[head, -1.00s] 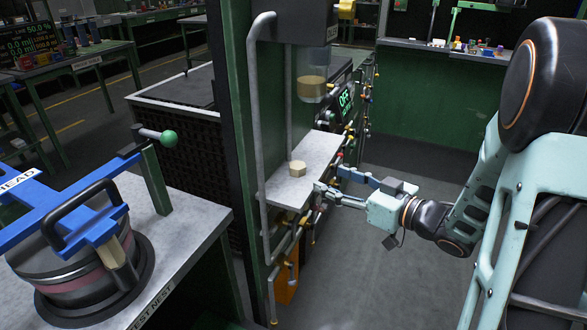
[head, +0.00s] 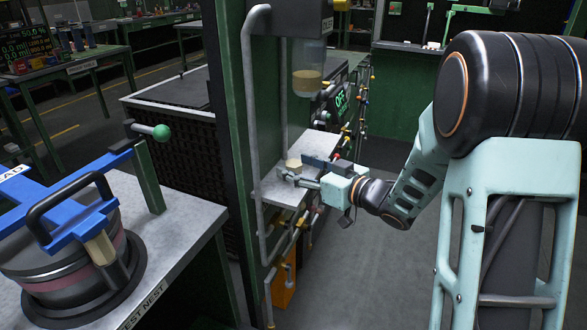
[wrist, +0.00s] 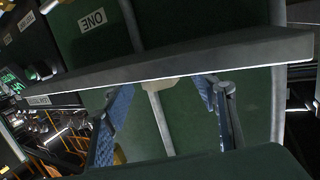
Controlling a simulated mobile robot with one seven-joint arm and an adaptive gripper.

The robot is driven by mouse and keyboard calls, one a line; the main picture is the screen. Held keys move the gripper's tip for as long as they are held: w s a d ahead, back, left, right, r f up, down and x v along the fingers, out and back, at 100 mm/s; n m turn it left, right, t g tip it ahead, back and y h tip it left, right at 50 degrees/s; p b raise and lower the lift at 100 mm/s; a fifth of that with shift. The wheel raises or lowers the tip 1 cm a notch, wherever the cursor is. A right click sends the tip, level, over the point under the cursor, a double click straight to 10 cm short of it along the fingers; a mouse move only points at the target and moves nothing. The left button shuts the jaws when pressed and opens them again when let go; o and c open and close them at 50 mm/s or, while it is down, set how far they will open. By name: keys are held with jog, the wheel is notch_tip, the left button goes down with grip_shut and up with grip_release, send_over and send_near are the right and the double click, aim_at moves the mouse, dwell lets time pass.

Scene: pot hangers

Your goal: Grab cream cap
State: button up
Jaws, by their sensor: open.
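The cream cap (head: 293,163) is a small block on the grey shelf (head: 270,190) in the head view. My gripper (head: 296,168) is open, with its fingers reaching over the shelf at the cap. The near finger partly hides the cap's lower part. In the wrist view the picture is turned over, and the cap (wrist: 163,83) shows small against the shelf edge (wrist: 190,62). It lies between the directions of the two spread fingers of my gripper (wrist: 168,88). Whether either finger touches it, I cannot tell.
A clear vessel (head: 307,75) with tan contents hangs above the shelf. A grey pipe (head: 251,130) runs up the shelf's left side. Valves and coloured knobs (head: 345,125) line the panel behind. A lidded pot (head: 70,255) stands on the left bench. The floor at right is open.

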jog(key=c, duration=0.9)
